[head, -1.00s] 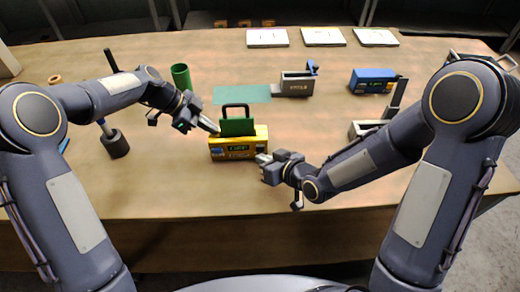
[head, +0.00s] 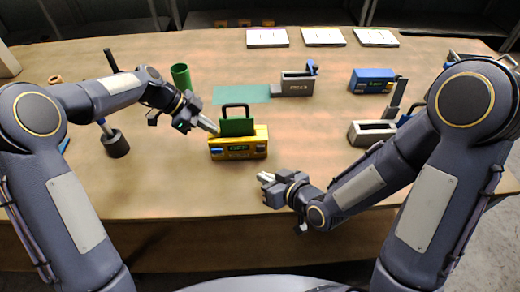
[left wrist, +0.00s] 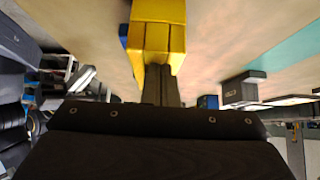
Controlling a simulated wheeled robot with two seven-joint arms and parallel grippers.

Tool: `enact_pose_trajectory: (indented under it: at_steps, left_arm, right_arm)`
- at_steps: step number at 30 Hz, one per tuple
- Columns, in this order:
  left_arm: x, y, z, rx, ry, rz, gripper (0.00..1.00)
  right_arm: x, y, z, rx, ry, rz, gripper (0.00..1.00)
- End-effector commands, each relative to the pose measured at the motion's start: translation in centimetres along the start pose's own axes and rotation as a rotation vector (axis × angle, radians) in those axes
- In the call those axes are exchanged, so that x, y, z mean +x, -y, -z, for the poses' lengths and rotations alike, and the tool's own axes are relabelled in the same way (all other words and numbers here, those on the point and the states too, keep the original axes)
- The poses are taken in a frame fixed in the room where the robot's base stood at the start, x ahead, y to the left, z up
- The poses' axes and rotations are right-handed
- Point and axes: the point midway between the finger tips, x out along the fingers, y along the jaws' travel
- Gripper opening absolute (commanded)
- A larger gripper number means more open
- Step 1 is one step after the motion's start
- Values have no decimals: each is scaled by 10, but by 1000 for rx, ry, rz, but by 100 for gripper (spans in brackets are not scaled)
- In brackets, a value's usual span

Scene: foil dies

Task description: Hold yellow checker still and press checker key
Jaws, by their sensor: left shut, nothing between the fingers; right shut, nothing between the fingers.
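The yellow checker (head: 220,154) stands on the table in the middle of the head view. A green part with a dark handle (head: 237,126) stands upright in its top. In the left wrist view the shut fingers (left wrist: 160,85) meet the yellow body (left wrist: 158,38). My right gripper (head: 264,178) is shut and empty, in front of the checker's right end, apart from it.
A green mat (head: 240,94) and a grey holder (head: 294,85) lie behind the checker. A blue box (head: 372,80) and a pale open-topped block (head: 372,132) are at the right. A green cylinder (head: 181,77) and dark cup (head: 116,146) are left. The front table is clear.

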Motion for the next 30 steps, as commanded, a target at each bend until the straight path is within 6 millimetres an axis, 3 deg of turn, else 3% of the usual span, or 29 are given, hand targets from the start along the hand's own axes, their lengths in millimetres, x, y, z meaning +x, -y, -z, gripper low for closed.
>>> enact_pose_trajectory:
  at_steps: [16,30]
  left_arm:
    - [3,-3,-4,-5,7,-12,0]
    - [-28,-1,23,-1,2,-3,0]
  right_arm:
    - [-2,1,-1,0,0,-1,0]
    - [-10,4,13,1,0,0,0]
